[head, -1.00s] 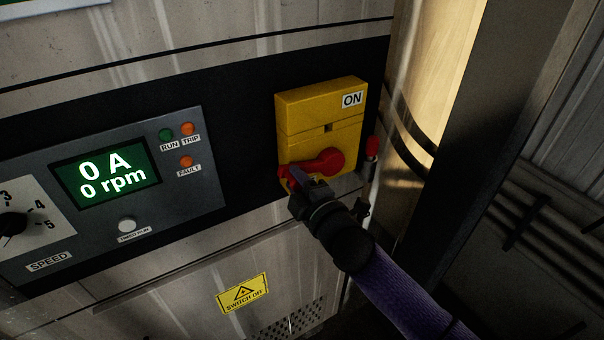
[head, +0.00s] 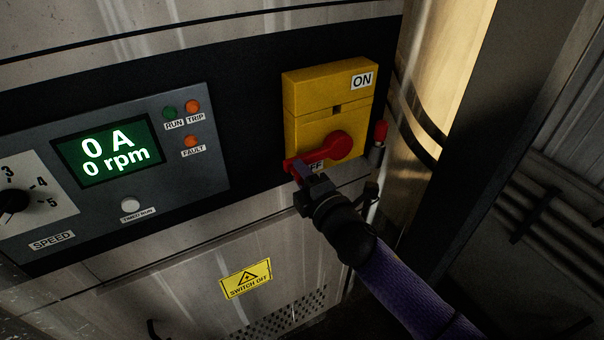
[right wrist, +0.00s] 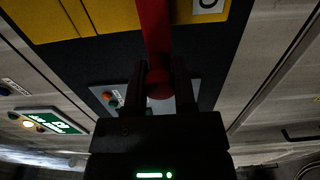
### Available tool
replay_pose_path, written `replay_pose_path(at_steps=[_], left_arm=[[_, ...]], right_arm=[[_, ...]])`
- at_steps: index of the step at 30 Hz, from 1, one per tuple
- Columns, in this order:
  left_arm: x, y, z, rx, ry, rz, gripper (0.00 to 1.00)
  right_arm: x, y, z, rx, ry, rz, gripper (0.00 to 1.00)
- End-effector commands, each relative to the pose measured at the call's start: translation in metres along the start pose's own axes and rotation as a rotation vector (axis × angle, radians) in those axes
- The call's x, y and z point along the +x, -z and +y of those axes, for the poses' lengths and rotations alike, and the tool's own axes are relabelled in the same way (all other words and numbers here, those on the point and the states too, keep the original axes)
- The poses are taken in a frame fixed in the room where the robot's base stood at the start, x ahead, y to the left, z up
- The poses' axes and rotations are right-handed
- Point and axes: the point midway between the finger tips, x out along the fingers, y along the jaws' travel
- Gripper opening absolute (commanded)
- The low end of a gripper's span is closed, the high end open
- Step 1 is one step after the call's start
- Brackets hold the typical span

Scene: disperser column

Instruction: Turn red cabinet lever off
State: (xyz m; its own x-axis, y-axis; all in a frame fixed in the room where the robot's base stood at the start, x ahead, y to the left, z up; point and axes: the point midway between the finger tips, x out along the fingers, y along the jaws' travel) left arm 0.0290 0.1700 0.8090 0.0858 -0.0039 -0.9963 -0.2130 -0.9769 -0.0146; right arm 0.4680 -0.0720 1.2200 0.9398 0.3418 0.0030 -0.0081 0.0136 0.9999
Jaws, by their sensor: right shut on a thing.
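The red lever (head: 338,146) sits on the yellow switch box (head: 318,95) on the cabinet front. Its arm points left and slightly down from the hub. An ON label (head: 362,80) is at the box's upper right. Part of an OFF label (head: 316,167) shows below the lever. My right gripper (head: 299,172) comes from the lower right and is shut on the lever's outer end. In the right wrist view the red lever (right wrist: 155,35) runs down between the fingers of my right gripper (right wrist: 159,80). My left gripper is not in view.
Left of the box, a control panel has a green display (head: 108,152) reading 0 A and 0 rpm, lamps and a speed knob (head: 14,202). A yellow SWITCH OFF sign (head: 246,279) is below. A shiny metal column (head: 440,70) stands close to the right.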

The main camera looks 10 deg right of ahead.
Motion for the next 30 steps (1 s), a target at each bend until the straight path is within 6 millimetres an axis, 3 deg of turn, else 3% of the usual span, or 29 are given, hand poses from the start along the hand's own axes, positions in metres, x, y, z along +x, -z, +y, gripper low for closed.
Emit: replay_pose_path(at_steps=[2,3,7,17,30], left_arm=[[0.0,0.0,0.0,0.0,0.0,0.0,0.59],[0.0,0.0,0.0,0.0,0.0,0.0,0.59],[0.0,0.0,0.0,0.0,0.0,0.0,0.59],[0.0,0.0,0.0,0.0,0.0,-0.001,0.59],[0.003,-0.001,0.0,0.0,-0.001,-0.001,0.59]], right_arm=[[-0.001,0.0,-0.002,-0.002,0.006,-0.001,0.0],[-0.001,0.0,-0.003,-0.002,0.006,-0.001,0.42],[0.0,0.0,-0.002,-0.001,0.005,-0.001,0.69],[-0.005,0.0,-0.002,0.0,0.005,-0.001,0.69],[-0.091,0.0,-0.003,0.001,0.006,-0.001,0.69]])
